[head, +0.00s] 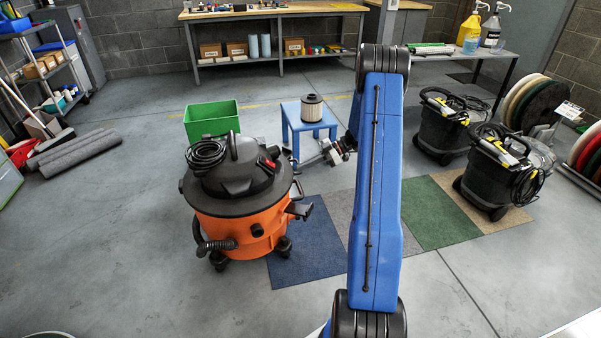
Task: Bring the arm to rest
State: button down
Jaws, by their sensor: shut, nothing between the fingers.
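My gripper (338,151) shows in the middle of the head view, just left of my blue arm, which stands tall across the picture. The gripper points left and down, and its jaws look closed with nothing between them. It is near the right side of a small blue stool (307,127). A beige cylindrical filter (312,107) with a dark top stands upright on the stool. My arm hides part of the floor behind it.
An orange and black shop vacuum (242,200) stands close on the left, before a green bin (211,118). Carpet squares (437,213) lie on the floor. Two black machines (497,167) stand at right. A workbench (280,12) is at the back. The left floor is mostly clear.

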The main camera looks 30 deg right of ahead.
jog(key=s+d+f, duration=0.2)
jog(key=d, duration=0.4)
jog(key=shift+d, duration=0.3)
jog(key=shift+s, duration=0.1)
